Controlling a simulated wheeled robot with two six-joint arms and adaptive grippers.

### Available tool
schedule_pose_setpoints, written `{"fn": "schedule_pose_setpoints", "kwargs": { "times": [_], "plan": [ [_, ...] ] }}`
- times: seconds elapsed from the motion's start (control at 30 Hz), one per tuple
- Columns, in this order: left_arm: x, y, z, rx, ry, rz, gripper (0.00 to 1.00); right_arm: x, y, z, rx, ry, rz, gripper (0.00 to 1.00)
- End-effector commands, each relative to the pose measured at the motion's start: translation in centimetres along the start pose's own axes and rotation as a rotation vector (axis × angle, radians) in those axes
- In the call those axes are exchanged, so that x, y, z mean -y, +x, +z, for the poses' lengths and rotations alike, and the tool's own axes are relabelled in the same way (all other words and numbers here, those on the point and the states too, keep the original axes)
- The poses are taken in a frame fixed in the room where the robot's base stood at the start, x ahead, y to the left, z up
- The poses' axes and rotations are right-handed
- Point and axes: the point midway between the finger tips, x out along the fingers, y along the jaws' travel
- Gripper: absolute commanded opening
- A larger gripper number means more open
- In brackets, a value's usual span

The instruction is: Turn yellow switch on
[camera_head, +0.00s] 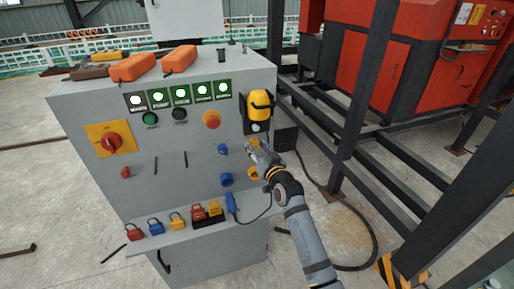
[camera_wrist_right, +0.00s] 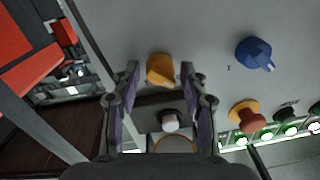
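The yellow switch (camera_wrist_right: 160,70) is on the grey panel face of the control cabinet (camera_head: 160,205). In the head view it shows as a small yellow patch (camera_head: 254,142), partly hidden by my right gripper (camera_head: 259,155). In the right wrist view, which looks inverted, the fingers of my right gripper (camera_wrist_right: 160,75) are spread apart, with the yellow switch between their tips. I see no finger clearly touching it. The switch's exact handle angle is hard to tell. My left gripper is not in view.
A blue switch (camera_wrist_right: 255,53) sits beside the yellow one. Padlocks (camera_head: 177,220) line the lower shelf. Dark steel posts (camera_head: 365,90) stand right of the cabinet.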

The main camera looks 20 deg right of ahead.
Motion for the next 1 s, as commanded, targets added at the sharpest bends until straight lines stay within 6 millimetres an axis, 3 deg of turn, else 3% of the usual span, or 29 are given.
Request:
{"fn": "schedule_pose_setpoints", "kwargs": {
  "times": [0.03, 0.3, 0.67, 1.0],
  "plan": [
    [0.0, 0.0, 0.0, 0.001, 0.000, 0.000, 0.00, 0.0, 0.0, 0.0, 0.000, 0.000, 0.000, 0.33],
    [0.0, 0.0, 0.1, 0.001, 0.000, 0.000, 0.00, 0.0, 0.0, 0.0, 0.001, 0.000, 0.000, 0.00],
    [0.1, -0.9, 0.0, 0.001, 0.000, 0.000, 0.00, 0.0, 0.0, -0.1, -0.003, 0.079, 0.000, 0.00],
    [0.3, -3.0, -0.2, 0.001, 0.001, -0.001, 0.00, 0.0, -0.1, -0.1, -0.016, 0.355, -0.003, 0.00]
  ]
}}
